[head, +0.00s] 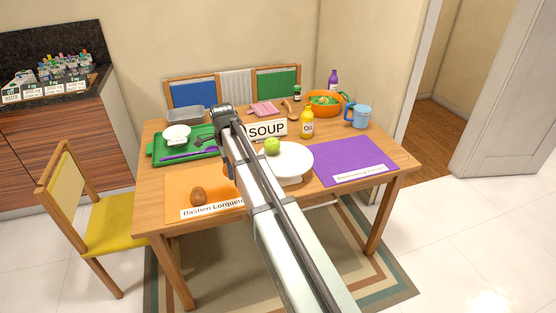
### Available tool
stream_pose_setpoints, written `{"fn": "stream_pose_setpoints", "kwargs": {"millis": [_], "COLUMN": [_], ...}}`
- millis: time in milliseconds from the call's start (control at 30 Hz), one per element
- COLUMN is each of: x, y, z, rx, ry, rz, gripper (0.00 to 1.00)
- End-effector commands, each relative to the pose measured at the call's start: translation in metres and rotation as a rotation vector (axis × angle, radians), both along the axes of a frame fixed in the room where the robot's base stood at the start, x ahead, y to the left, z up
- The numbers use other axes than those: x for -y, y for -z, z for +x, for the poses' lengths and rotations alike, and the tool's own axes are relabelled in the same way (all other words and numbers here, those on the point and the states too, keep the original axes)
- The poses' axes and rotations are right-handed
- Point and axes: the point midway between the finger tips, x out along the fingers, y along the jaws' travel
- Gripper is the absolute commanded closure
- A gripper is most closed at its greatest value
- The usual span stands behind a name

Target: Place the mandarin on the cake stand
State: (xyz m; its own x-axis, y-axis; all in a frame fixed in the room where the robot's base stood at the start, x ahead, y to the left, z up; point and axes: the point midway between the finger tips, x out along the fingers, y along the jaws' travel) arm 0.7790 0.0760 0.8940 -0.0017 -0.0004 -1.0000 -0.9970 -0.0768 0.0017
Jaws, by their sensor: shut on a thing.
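The white cake stand (296,160) is at the middle front of the table, a round plate on a low foot. A green apple-like fruit (272,146) shows at its back left edge; I cannot tell if it rests on the plate. My arm crosses in front of the stand's left side. My gripper (223,112) is at the arm's far end, left of the stand by the green board, seen from behind. Its fingertips are hidden. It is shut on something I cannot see. No mandarin shows anywhere in the view; my arm may hide it.
A green board (168,158) with a white bowl (177,133) is at left. A brown fruit (198,196) lies on the orange mat (175,182). The SOUP sign (267,129), yellow bottle (307,124), orange bowl (325,107) and blue mug (359,116) stand behind.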

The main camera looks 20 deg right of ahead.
Motion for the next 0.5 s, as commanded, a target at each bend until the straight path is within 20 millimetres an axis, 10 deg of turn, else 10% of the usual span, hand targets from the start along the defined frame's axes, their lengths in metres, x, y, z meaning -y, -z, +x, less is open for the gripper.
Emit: {"fn": "stream_pose_setpoints", "kwargs": {"millis": [500], "x": [0.010], "y": [0.002], "z": [-0.027], "rx": [-0.003], "ry": [-0.737], "rz": [0.001], "gripper": [0.69]}}
